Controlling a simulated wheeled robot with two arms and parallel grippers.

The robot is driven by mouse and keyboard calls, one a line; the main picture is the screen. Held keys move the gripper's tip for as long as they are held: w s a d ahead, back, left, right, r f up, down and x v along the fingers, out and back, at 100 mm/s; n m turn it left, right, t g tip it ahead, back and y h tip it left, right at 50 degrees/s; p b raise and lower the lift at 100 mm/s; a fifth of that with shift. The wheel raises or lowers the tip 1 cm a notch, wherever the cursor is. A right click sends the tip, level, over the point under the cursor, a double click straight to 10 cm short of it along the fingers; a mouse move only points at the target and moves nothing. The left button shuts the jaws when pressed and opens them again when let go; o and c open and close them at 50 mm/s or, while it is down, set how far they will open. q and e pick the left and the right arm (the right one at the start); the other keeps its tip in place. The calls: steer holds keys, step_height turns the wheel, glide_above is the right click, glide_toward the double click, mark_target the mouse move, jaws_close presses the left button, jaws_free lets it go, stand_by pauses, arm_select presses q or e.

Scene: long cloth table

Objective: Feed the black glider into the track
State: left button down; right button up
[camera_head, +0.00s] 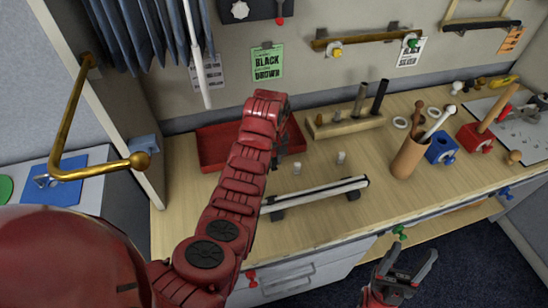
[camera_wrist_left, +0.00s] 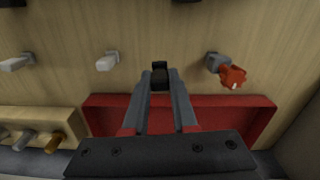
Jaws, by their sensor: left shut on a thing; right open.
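A black glider (camera_wrist_left: 160,77) shows between my left fingertips in the left wrist view. My left gripper (camera_wrist_left: 160,82) is shut on it, above the bare wood between the red tray and the row of small pegs. In the head view my red arm largely hides this gripper and the glider. The track (camera_head: 315,194), a long white-topped rail with dark ends, lies on the table just in front of the arm. My right gripper (camera_head: 412,254) is open and empty in front of the table's edge.
Two small pale pieces (camera_head: 297,168) (camera_head: 340,157) stand behind the track. A grey piece with a red end (camera_wrist_left: 225,70) shows in the wrist view. The red tray (camera_head: 210,146), wooden rod rack (camera_head: 345,126) and brown cup (camera_head: 408,157) stand around.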

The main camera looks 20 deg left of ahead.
mark_target(274, 167)
arm_select(q)
steer(key=shift+f+b, duration=1.3)
steer(key=shift+f, duration=1.45)
steer(key=c, duration=0.6)
jaws_free()
steer(key=shift+r, duration=0.3)
jaws_close()
steer(key=shift+r, duration=0.15)
